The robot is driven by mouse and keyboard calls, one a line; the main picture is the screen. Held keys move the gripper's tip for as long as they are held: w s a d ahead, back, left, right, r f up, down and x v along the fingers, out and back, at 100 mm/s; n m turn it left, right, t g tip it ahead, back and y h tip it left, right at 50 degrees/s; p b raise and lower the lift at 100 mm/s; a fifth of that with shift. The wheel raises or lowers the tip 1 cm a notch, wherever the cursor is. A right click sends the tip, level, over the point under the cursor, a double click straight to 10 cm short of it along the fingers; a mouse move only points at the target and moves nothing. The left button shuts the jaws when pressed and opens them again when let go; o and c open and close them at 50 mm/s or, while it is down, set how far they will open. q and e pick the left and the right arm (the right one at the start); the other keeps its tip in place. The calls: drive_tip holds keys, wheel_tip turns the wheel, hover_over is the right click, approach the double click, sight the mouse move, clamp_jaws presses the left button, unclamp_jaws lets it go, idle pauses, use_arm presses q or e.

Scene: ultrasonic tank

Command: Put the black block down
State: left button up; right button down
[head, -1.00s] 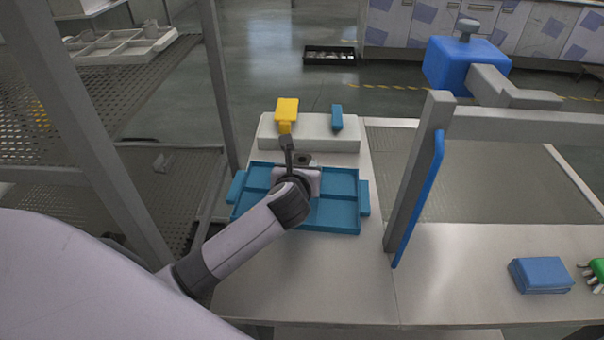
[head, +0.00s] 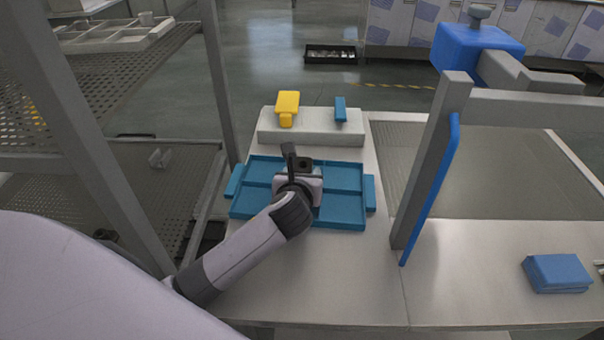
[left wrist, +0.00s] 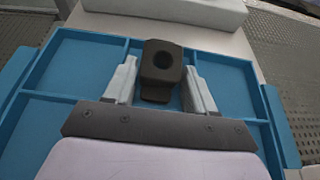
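The black block (left wrist: 160,72), with a round hole in its top, sits between the two fingers of my left gripper (left wrist: 161,80) in the left wrist view. The fingers stand close on both sides of it; I read the gripper as shut on the block. In the head view the block (head: 303,164) shows just beyond my left gripper (head: 300,172), over the blue divided tray (head: 345,225). The arm and wrist cover part of the tray. I cannot tell whether the block's underside touches the tray. My right gripper is not in view.
A pale raised stand (head: 320,128) behind the tray carries a yellow block (head: 287,107) and a blue piece (head: 340,108). A grey post with a blue strip (head: 432,190) rises to the right. A folded blue cloth (head: 556,272) lies far right. The front bench is clear.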

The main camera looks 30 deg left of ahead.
use_arm(q)
drive_tip(key=p+v, duration=0.1)
drive_tip(key=v, duration=1.1)
drive_tip(key=shift+r, duration=0.15)
